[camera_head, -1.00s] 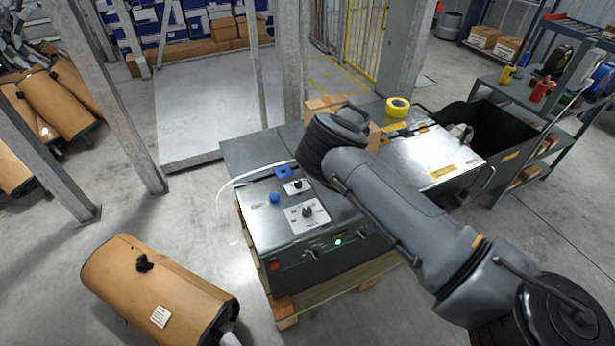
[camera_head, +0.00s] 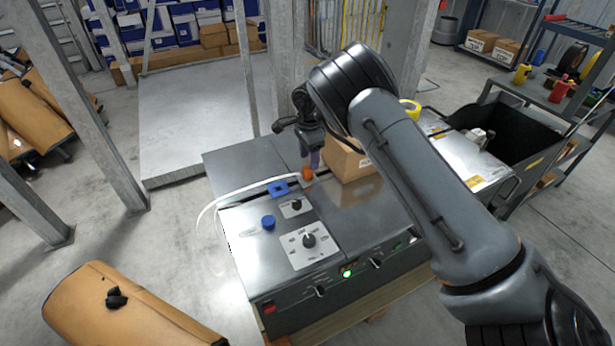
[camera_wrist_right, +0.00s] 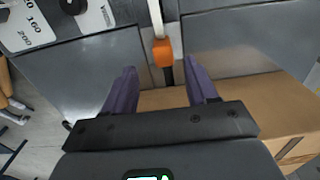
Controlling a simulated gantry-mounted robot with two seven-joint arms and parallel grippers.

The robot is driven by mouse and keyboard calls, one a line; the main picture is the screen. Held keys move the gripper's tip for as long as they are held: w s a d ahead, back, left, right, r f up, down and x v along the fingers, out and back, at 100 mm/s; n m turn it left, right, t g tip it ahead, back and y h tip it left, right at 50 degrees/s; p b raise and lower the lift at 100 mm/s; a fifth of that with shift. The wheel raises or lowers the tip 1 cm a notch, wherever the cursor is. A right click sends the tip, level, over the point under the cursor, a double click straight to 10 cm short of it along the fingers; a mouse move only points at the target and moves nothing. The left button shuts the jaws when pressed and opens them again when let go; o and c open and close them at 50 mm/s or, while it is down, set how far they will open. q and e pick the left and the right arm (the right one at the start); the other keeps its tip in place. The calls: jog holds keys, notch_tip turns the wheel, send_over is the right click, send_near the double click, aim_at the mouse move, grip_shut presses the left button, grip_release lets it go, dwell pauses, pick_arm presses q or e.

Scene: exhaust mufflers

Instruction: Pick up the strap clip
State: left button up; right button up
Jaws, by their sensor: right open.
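The strap clip is a small orange block (camera_head: 307,173) at the end of a white strap (camera_head: 235,190), on the top of the strapping machine (camera_head: 240,240). In the right wrist view the orange clip (camera_wrist_right: 162,52) sits just beyond and between my purple fingertips, with the strap running away from it. My right gripper (camera_head: 311,158) points down just above the clip. In the right wrist view my right gripper (camera_wrist_right: 161,80) is open, its two fingers apart and empty. My left gripper is in neither view.
A cardboard box (camera_head: 347,160) stands right beside my right gripper. A brown muffler (camera_head: 120,305) lies front left. A yellow tape roll (camera_head: 410,108) is behind my arm.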

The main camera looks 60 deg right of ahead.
aim_at(308, 171)
jog(key=shift+d+f, duration=0.15)
jog(key=shift+f, duration=0.6)
jog(key=f+b, duration=0.1)
jog(key=f, duration=0.1)
jog(key=f+b, duration=0.2)
jog(key=shift+w, duration=0.2)
jog(key=shift+f+b, duration=0.35)
jog(key=shift+f, duration=0.2)
jog(key=c, duration=1)
jog(key=shift+r, duration=0.15)
